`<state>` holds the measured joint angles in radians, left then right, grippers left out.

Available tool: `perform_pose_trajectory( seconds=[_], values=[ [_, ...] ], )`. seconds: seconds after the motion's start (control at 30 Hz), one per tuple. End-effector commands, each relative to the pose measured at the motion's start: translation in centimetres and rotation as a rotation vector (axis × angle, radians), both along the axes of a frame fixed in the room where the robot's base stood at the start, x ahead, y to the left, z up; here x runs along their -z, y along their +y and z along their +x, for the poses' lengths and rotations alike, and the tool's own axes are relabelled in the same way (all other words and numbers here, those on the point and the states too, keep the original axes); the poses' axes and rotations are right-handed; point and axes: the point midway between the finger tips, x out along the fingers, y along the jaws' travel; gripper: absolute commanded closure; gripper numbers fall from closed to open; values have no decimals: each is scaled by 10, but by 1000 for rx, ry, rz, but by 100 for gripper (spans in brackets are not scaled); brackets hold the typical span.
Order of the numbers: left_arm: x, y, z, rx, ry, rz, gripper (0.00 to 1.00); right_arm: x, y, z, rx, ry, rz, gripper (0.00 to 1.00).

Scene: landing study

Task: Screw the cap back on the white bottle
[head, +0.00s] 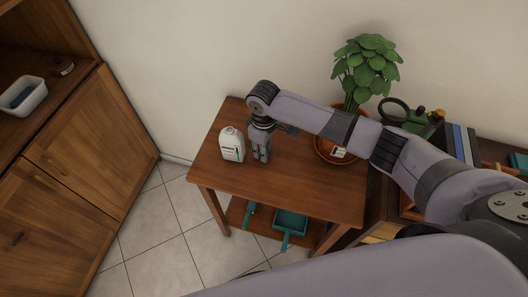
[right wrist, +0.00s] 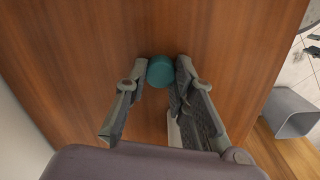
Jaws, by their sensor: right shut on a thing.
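The white bottle (head: 232,146) stands upright on the small wooden table (head: 310,188), near its left edge. No coloured cap shows on its top. My right gripper (head: 261,157) points down just right of the bottle, apart from it, with its fingertips close to the tabletop. In the right wrist view my right gripper (right wrist: 161,76) is shut on the round teal cap (right wrist: 160,70), which sits between the fingertips. I cannot tell whether the cap touches the table. My left gripper is not in view.
A potted plant (head: 366,72) stands behind my right arm at the table's right. Teal items, including a dustpan (head: 290,222), lie on the lower shelf. A wooden cabinet (head: 75,150) stands at left. The table's front middle is clear.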

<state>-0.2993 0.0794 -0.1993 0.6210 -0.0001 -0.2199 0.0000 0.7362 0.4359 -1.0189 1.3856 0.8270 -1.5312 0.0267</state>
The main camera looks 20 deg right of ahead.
Motion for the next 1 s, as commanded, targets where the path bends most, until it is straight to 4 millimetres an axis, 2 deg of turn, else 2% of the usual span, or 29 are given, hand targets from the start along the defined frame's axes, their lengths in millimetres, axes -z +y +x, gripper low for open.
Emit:
perform_pose_trajectory(
  seconds=[0.27,0.47,0.57,0.8,1.0],
  values=[
    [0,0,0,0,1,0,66,-5,0,0,0,-1,1,88],
    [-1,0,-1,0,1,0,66,-30,0,1,-1,-4,1,88],
    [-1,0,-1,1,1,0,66,-54,0,2,-2,-5,2,88],
    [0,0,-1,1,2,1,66,-126,0,1,-1,-5,2,88],
    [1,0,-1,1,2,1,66,-172,0,1,0,-4,1,88]
  ],
)
